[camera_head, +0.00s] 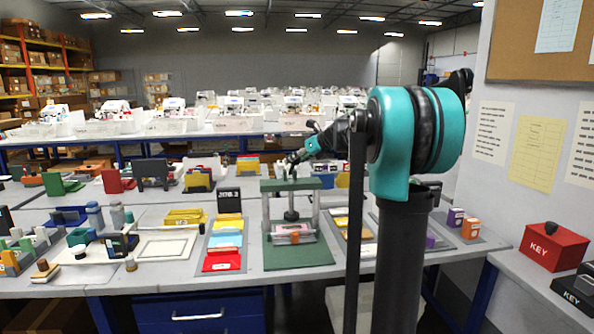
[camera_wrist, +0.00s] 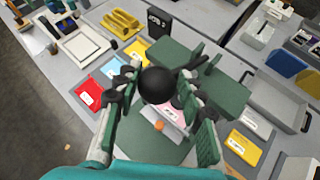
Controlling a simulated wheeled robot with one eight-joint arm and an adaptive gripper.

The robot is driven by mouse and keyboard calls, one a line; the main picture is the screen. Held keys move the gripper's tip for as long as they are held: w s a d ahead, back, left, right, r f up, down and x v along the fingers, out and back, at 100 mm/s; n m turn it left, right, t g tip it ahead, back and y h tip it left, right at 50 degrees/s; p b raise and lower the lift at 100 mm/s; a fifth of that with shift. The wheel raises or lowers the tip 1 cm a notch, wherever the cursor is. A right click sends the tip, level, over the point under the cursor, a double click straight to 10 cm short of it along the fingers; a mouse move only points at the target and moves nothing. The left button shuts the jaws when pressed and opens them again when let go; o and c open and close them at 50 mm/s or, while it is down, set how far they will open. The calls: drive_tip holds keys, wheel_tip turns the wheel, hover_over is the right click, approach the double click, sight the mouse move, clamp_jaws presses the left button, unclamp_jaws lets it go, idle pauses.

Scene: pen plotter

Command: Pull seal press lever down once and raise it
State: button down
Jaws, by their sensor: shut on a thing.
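The seal press is green with two silver posts, a green top beam (camera_head: 291,184) and a green base (camera_head: 300,255) on the table. Its lever ends in a round black knob (camera_wrist: 156,85), which sits above the press. My gripper (camera_head: 297,158) is at the lever above the top beam. In the wrist view its two fingers stand on either side of the knob and are shut on it. A pink card with an orange piece (camera_wrist: 159,125) lies under the press. The lever's shaft is mostly hidden by the knob and fingers.
Red, blue and yellow trays (camera_head: 222,260) with a black sign stand left of the press. Another tray row (camera_head: 352,228) is close on its right, partly behind my arm. A red key box (camera_head: 553,246) sits at far right. Front table edge is near.

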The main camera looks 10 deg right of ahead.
drive_tip(key=shift+w+a+r+g, duration=0.35)
drive_tip(key=shift+w+r+g, duration=0.2)
drive_tip(key=shift+r, duration=0.25)
drive_tip(key=c, duration=1)
unclamp_jaws()
drive_tip(key=shift+a, duration=0.1)
drive_tip(key=shift+d, duration=0.2)
drive_tip(key=shift+d+r, duration=0.1)
drive_tip(key=shift+d, duration=0.05)
drive_tip(key=v, duration=1.1)
drive_tip(key=shift+s+r, duration=0.2)
drive_tip(key=shift+s, duration=0.05)
